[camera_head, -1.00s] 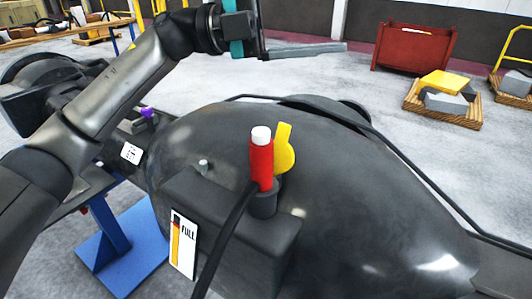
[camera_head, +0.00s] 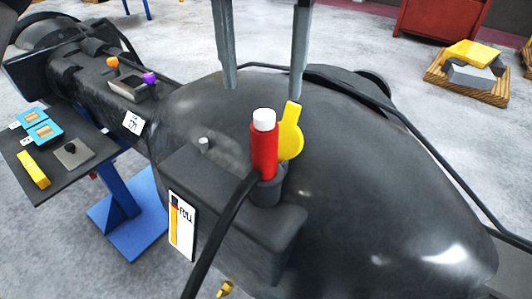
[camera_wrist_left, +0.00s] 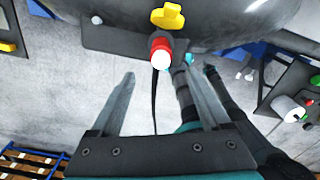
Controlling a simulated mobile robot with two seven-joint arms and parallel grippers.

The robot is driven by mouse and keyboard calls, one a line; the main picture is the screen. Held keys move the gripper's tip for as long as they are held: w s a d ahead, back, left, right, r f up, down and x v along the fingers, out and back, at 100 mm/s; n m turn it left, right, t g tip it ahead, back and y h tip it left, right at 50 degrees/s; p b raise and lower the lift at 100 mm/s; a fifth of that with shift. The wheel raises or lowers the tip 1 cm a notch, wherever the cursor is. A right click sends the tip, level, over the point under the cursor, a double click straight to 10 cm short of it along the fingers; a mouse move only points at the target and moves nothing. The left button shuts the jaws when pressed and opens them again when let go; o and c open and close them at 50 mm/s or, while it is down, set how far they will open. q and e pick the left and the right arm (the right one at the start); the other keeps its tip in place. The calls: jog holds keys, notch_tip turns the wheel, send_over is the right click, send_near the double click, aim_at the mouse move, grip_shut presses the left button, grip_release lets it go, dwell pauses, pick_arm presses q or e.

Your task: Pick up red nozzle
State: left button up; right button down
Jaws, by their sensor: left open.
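The red nozzle (camera_head: 263,152) has a white top and stands upright in a dark holder on a black block, with a black hose beside it. A yellow tag-like piece (camera_head: 290,132) is right behind it. My left gripper (camera_head: 263,93) is open and empty, its two fingers pointing down above and behind the nozzle. In the left wrist view the nozzle (camera_wrist_left: 160,50) shows ahead of the open fingers (camera_wrist_left: 169,73), apart from both. My right gripper is not in view.
A large rounded black casting (camera_head: 390,190) fills the middle, under the block. A small dark table (camera_head: 65,175) with blue and yellow items stands at left. A red bin (camera_head: 440,18) and a pallet (camera_head: 470,85) stand on the floor at back right.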

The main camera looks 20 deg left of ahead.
aim_at(264, 150)
pick_arm(q)
notch_tip(264, 150, down, 8)
jog(key=shift+r+p, duration=0.1)
jog(key=shift+p, duration=0.35)
notch_tip(264, 150, down, 4)
jog(key=shift+w+p, duration=0.15)
jog(key=shift+p, duration=0.65)
jog(key=shift+f, duration=0.55)
jog(key=c, duration=1.2)
jog(key=shift+r, duration=0.1)
grip_shut()
jog(key=shift+r, duration=0.1)
